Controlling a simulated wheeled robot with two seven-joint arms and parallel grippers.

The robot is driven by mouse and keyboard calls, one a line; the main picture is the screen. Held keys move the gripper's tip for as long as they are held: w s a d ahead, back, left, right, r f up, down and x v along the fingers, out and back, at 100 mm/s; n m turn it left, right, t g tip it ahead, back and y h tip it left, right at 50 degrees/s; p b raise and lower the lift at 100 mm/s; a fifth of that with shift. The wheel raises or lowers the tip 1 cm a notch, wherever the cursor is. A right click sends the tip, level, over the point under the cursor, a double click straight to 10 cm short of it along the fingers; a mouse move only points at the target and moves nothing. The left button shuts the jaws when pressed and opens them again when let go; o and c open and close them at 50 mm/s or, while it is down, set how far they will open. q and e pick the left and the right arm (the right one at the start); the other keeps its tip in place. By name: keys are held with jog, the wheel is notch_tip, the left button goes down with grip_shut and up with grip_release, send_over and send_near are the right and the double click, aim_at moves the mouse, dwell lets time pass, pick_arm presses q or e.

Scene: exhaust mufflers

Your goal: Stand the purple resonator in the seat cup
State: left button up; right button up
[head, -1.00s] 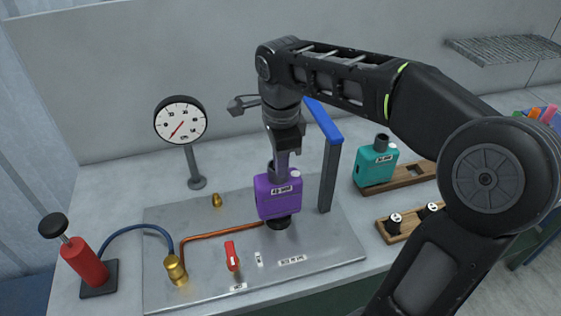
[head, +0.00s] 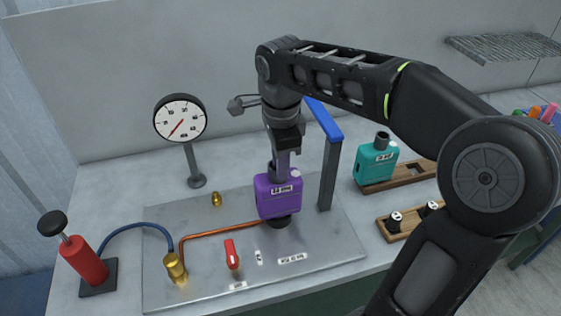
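The black seat cup (head: 280,222) is directly under the resonator. The resonator's lower end meets or overlaps the cup in the head view; I cannot tell how deep it sits. My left gripper is not in view.
A blue-topped clamp post (head: 329,170) stands close to the right of the resonator. A pressure gauge (head: 181,120), red pump (head: 84,260), brass fitting (head: 175,267) and red valve lever (head: 231,254) are to the left. A teal resonator (head: 375,161) stands on a wooden rack (head: 408,174) at right.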

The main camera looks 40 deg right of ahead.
jog(key=shift+o, duration=1.1)
jog(key=shift+f, duration=0.1)
notch_tip(320, 180, up, 8)
jog(key=p, duration=0.3)
jog(key=shift+s+a, duration=0.15)
jog(key=shift+s, duration=0.2)
